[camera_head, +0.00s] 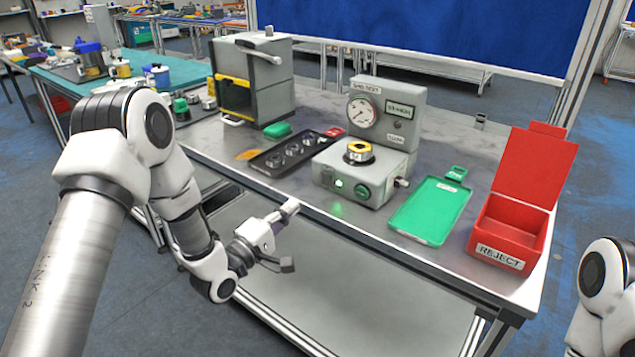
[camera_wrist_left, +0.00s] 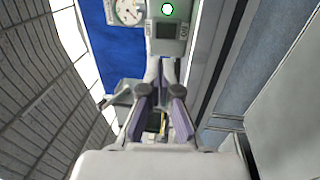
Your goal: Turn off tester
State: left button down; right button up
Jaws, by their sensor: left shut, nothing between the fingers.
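The tester (camera_head: 350,178) is a grey box on the bench with a gauge panel (camera_head: 385,113) behind it. Its front has a lit green light (camera_head: 338,183) and a green button (camera_head: 362,192). A black-and-yellow round part (camera_head: 358,152) sits on its top. My left gripper (camera_head: 291,206) is shut and empty, in front of the bench edge, left of the tester and apart from it. In the left wrist view the gripper's fingers (camera_wrist_left: 166,68) point toward a grey housing (camera_wrist_left: 168,42) with a bright green light (camera_wrist_left: 167,9). My right gripper is out of view.
A black tray (camera_head: 262,166) with several metal parts lies left of the tester. A green tray (camera_head: 432,208) and an open red reject box (camera_head: 508,225) stand to its right. A grey and yellow machine (camera_head: 275,80) stands at the back left. The bench's front edge is close.

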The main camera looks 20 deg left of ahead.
aim_at(325, 176)
pick_arm(q)
jog(key=p+x, duration=0.1)
jog(key=x, duration=0.9)
jog(key=shift+w, duration=0.2)
jog(key=shift+f, duration=0.1)
jog(key=p, duration=0.1)
jog(key=r+g+p, duration=0.1)
jog(key=p, duration=0.1)
jog(key=shift+w+r+y, duration=0.25)
jog(key=shift+r+y, duration=0.05)
jog(key=shift+r, duration=0.05)
jog(key=shift+s+f, duration=0.1)
jog(key=shift+f, duration=0.3)
jog(key=shift+d, duration=0.1)
